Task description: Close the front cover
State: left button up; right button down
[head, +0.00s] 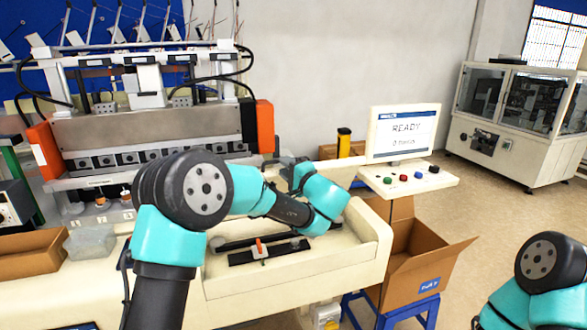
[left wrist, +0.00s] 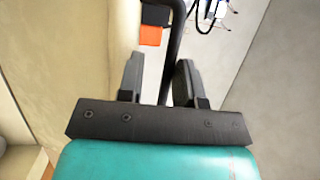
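The machine's wide grey front panel (head: 150,136), which may be the front cover, stands upright between two orange end pieces in the head view. I cannot tell where the cover's edges are. My left gripper (head: 279,161) is right of the machine's right orange end piece, partly hidden by my own wrist. In the left wrist view the left gripper (left wrist: 159,82) has its two dark fingers apart. A dark bar (left wrist: 172,45) runs between them, nearer the right finger; contact cannot be made out. My right arm shows at the lower right, its gripper out of view.
A cream tray (head: 373,255) holds a black strip with an orange clip (head: 260,246). A monitor (head: 402,132) reading READY stands above a button shelf (head: 430,178). An open cardboard box (head: 408,272) is below.

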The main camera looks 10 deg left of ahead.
pick_arm(q)
jog(key=shift+f, duration=0.15)
jog(key=f+v, duration=0.1)
jog(key=v, duration=1.9)
jog(key=shift+f, duration=0.4)
dwell(1.5)
jog(key=shift+w+a, duration=0.15)
